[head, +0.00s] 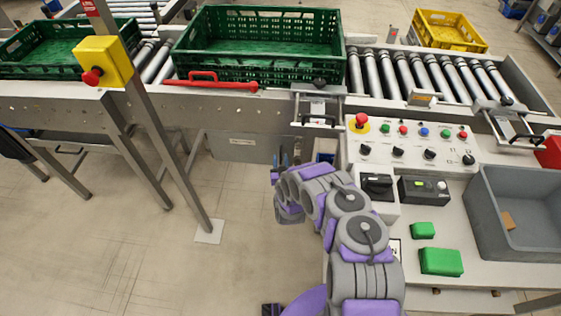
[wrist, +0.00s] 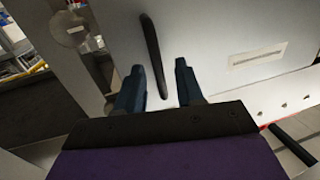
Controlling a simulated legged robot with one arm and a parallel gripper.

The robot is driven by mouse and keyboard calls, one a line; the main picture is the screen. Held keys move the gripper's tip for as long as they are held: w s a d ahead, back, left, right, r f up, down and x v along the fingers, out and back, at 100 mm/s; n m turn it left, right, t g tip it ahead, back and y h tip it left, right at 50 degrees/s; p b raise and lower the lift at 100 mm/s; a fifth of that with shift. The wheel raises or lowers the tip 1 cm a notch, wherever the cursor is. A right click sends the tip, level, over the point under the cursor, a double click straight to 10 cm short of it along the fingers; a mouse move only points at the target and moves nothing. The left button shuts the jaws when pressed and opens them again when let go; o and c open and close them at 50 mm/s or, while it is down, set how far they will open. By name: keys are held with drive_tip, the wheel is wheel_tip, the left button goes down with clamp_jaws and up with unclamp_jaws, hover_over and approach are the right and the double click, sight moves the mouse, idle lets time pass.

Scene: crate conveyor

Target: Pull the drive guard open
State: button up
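The drive guard (head: 240,148) is a grey panel below the conveyor's side rail in the head view. It fills much of the wrist view as a pale panel (wrist: 215,35) with a label strip. A black bar handle (wrist: 152,50) stands out on it. My gripper (wrist: 160,78) is open, its two dark fingers apart on either side of the handle's near end. I see a gap between handle and fingers on both sides. In the head view my gripper (head: 283,160) is at the panel's right end, and the handle is hidden there.
The control panel (head: 420,135) with buttons and knobs is right of my arm. A grey bin (head: 490,220) and green blocks (head: 440,262) are on its bench. A green crate (head: 260,68) stands on the conveyor above. A post (head: 160,135) stands left; the floor between is clear.

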drive_tip(key=shift+c, duration=0.3)
clamp_jaws()
idle(1.0)
